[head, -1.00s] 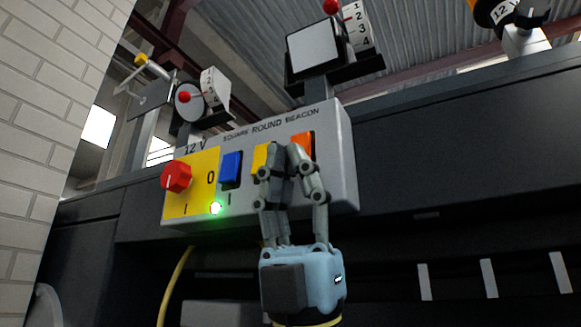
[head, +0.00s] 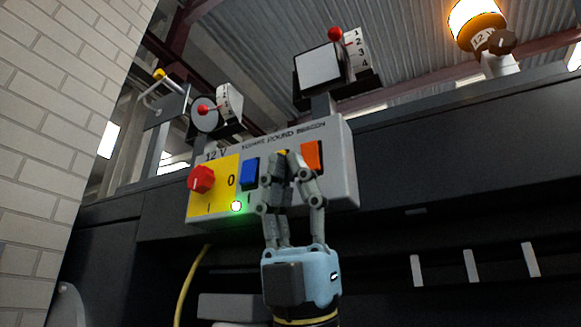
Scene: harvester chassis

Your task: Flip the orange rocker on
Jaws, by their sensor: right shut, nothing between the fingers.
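The orange rocker (head: 313,156) is the rightmost switch on the grey control box (head: 345,165), under the word BEACON. My right gripper (head: 292,157) is shut and empty, its fingertips just left of the orange rocker and in front of the yellow rocker (head: 282,152), which is mostly hidden. I cannot tell whether the fingertips touch the panel. The orange beacon (head: 476,22) at the upper right glows brightly. My left gripper is not in view.
A blue rocker (head: 249,173), a red knob (head: 201,179) and a lit green lamp (head: 236,206) are on the box. A square lamp (head: 318,63) and a round lamp (head: 203,112) stand above. A white brick wall (head: 60,110) is at left.

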